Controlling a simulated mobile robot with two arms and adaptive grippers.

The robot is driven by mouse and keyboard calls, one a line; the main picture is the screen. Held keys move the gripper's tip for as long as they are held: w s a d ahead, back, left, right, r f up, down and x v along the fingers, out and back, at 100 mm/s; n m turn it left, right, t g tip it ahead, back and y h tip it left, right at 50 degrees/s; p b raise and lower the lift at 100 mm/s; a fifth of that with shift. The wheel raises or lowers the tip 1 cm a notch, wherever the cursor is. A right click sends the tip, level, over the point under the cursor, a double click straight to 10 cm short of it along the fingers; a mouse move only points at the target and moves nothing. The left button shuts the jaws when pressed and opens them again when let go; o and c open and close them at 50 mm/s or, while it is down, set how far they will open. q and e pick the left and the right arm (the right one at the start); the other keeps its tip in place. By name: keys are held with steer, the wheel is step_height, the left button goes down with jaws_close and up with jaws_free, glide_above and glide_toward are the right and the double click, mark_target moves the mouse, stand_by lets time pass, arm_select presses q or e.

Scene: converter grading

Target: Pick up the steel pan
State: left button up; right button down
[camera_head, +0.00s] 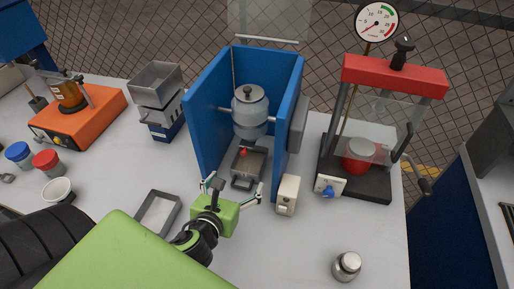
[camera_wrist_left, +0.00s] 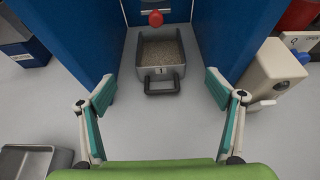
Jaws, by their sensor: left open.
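A steel pan (camera_head: 250,166) with a dark front handle sits on the floor of the blue open-fronted housing (camera_head: 203,128), below a grey lidded vessel (camera_head: 250,110). In the left wrist view the pan (camera_wrist_left: 161,73) holds grainy grey-brown material, and its handle points toward me. My left gripper (camera_head: 236,189) is open and empty just in front of the housing. In the left wrist view its fingers (camera_wrist_left: 159,90) stand wide apart on either side of the handle, not touching it. My right gripper is not in view.
An empty shallow metal tray (camera_head: 158,213) lies left of my gripper. A small beige box (camera_head: 288,195) stands close at its right. A red-topped press (camera_head: 394,76) stands farther right, and a small metal jar (camera_head: 347,266) stands at the front right. Table between tray and jar is mostly clear.

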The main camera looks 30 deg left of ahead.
arm_select(q)
steer(key=shift+w+r, duration=0.1)
steer(key=shift+w, duration=0.15)
glide_toward(250, 167)
steer(key=shift+w+a+r+p, duration=0.15)
steer(key=shift+w+r+p, duration=0.1)
steer(key=shift+w+r, duration=0.3)
steer(key=shift+w+a+r+p, duration=0.2)
steer(key=shift+w+r, duration=0.25)
steer(key=shift+r, duration=0.2)
steer(key=shift+x, duration=1.2)
steer(key=shift+w+f, duration=0.15)
steer(key=shift+w, duration=0.25)
steer(key=shift+w+a+p, duration=0.1)
steer(key=shift+w+p, duration=0.25)
steer(key=x, duration=0.3)
steer(key=shift+w+f, duration=0.1)
steer(key=shift+w, duration=0.1)
steer(key=shift+w+a+f+p, duration=0.1)
steer(key=shift+w+f+p, duration=0.1)
steer(key=shift+w+p, duration=0.1)
steer(key=shift+s, duration=0.1)
steer(key=c, duration=1.2)
steer(key=shift+c, duration=0.4)
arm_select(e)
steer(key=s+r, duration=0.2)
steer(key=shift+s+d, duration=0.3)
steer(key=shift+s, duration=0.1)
